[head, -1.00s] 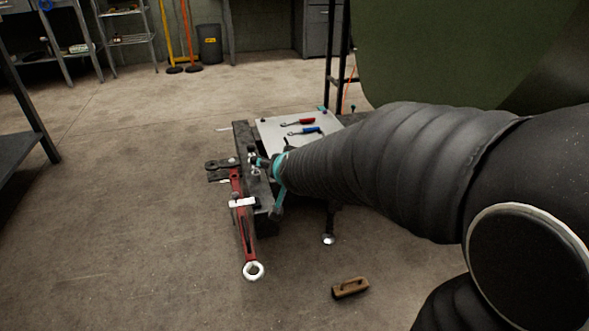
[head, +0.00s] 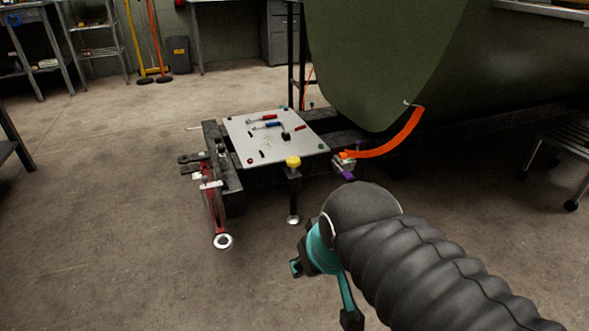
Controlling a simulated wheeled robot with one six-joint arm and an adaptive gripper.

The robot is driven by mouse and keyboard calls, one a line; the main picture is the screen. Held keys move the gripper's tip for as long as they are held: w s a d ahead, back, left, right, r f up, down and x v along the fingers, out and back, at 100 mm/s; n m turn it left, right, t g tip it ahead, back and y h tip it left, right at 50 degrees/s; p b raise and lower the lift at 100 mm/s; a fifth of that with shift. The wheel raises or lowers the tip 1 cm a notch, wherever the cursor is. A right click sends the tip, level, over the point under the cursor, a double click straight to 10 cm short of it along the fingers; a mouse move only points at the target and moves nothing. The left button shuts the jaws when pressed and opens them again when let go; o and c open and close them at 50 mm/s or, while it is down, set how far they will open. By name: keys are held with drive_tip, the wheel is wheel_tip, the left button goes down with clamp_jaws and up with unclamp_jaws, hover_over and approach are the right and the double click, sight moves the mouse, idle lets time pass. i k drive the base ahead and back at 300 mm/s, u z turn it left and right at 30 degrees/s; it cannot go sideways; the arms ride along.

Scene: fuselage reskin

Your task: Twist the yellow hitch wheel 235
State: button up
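The yellow hitch wheel (head: 292,162) is a small round yellow knob on top of a dark upright post (head: 293,190) at the front edge of the cart. The post ends in a small pale foot near the floor. My gripper (head: 318,268), black with teal parts, hangs in front of and below the wheel, to its lower right in the head view. It is clear of the wheel in the picture. My arm hides part of the gripper, and its finger gap does not show clearly. I see nothing held in it.
The cart's light top plate (head: 262,147) carries several small tools. A red tow bar (head: 214,205) with a ring end reaches forward on the left. An orange strap (head: 390,145) hangs from the green fuselage (head: 385,60). The floor at left is open.

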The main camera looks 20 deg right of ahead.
sight(293, 161)
drive_tip(key=k, duration=0.85)
drive_tip(key=z, duration=0.95)
drive_tip(key=i, duration=1.4)
drive_tip(key=u, duration=0.65)
drive_tip(key=i, duration=0.45)
drive_tip(key=u, duration=0.35)
